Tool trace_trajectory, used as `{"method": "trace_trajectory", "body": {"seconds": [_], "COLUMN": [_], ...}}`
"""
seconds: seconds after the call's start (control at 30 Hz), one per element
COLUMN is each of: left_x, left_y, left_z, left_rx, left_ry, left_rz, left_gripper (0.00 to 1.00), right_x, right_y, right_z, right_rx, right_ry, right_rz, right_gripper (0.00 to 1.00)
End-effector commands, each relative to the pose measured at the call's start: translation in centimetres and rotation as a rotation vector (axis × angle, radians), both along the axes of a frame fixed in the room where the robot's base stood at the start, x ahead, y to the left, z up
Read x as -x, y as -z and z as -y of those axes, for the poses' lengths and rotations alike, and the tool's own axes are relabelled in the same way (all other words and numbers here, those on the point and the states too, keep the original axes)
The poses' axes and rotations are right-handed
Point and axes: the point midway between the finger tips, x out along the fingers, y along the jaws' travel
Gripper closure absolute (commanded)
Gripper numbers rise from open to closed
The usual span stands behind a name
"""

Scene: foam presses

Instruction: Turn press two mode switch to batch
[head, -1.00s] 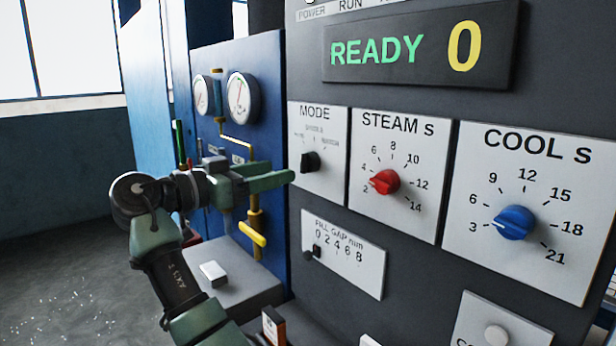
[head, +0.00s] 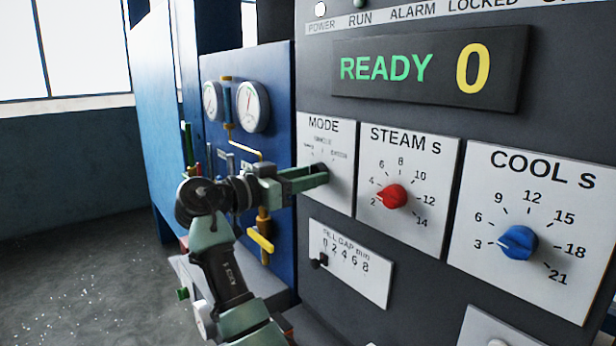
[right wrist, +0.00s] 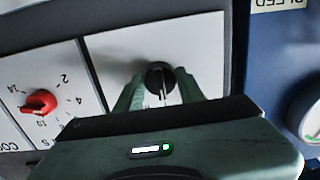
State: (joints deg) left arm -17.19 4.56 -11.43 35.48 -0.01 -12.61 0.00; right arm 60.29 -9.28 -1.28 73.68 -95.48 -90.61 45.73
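The MODE panel (head: 340,190) is a white plate on the dark press face, left of the STEAM panel. Its black mode switch (right wrist: 160,77) shows in the right wrist view between my right gripper's fingers. My right gripper (head: 318,176) reaches the panel from the left and hides the switch in the head view. In the right wrist view its fingers (right wrist: 160,92) stand apart, one on each side of the switch, with slight gaps visible. The small labels around the switch are too blurred to read surely. My left gripper is not in view.
A red STEAM knob (head: 391,197) and a blue COOL knob (head: 518,242) sit to the right. A FILL GAP slider (head: 320,261) is below. The display (head: 430,68) reads READY 0. Gauges (head: 252,107) and a yellow valve handle (head: 261,240) are on the blue panel at left.

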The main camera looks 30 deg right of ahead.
Motion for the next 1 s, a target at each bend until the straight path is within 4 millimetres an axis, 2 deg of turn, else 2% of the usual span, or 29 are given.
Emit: {"method": "trace_trajectory", "body": {"seconds": [0.03,0.1,0.37,0.57,0.8,1.0], "left_x": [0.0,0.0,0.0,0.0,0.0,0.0], "left_y": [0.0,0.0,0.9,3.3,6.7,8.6], "left_z": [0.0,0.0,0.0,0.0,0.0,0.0], "left_rx": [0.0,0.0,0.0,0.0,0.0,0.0], "left_ry": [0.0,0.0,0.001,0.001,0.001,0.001], "left_rz": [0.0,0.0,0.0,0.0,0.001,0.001], "left_gripper": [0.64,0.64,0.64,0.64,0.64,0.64], "right_x": [0.0,0.0,0.0,-0.1,-0.1,-0.1], "right_y": [0.0,0.0,0.2,0.5,0.6,0.3], "right_z": [0.0,0.0,0.0,0.0,0.0,0.0], "right_rx": [0.0,0.0,-0.002,-0.01,-0.024,-0.036], "right_ry": [-0.001,-0.001,-0.001,-0.002,-0.001,-0.002], "right_rz": [0.0,0.0,0.03,0.129,0.321,0.491], "right_gripper": [0.87,1.0,1.0,1.0,1.0,1.0]}}
